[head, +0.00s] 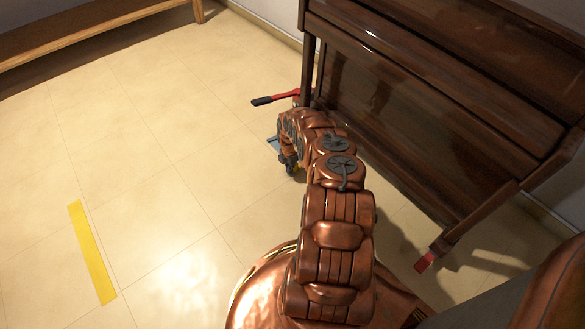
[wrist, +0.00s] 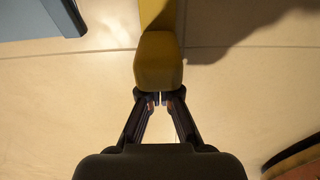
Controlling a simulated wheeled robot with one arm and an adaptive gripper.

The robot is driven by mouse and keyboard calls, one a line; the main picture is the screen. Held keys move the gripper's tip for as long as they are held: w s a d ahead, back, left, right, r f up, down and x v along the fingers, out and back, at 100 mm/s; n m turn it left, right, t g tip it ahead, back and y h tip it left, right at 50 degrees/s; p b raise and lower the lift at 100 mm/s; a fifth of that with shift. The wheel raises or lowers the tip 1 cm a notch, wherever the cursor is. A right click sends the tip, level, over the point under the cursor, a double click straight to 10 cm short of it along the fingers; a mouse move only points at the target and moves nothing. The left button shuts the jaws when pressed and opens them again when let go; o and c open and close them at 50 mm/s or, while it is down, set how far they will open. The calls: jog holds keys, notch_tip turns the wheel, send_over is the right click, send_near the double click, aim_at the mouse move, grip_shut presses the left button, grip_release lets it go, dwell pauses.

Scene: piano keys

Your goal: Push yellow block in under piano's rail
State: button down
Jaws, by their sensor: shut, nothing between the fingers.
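In the head view my gripper (head: 288,166) is low by the floor, partly hidden by my copper arm, and only a speck of yellow shows there. The dark brown piano (head: 445,100) stands at the right. Its rail near the block is hidden behind my arm.
A red lever with a black grip (head: 276,98) sticks out by the piano's left end. A blue-grey piece (head: 273,144) lies near my gripper. A red piece (head: 425,262) is at a piano leg. Yellow tape (head: 92,252) marks open floor; a wooden bench (head: 90,32) stands upper left.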

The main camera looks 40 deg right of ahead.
aim_at(300, 166)
jog(key=shift+s+d+b, duration=0.15)
jog(key=shift+d+b, duration=0.55)
jog(key=shift+d, duration=0.75)
jog(key=shift+s+d+b, duration=0.1)
jog(key=shift+d+b, duration=0.55)
jog(key=shift+d, duration=0.8)
jog(key=shift+a, duration=0.35)
jog(key=shift+r+p, duration=0.15)
jog(key=shift+p, duration=0.15)
notch_tip(300, 166, up, 10)
jog(key=p, duration=0.5)
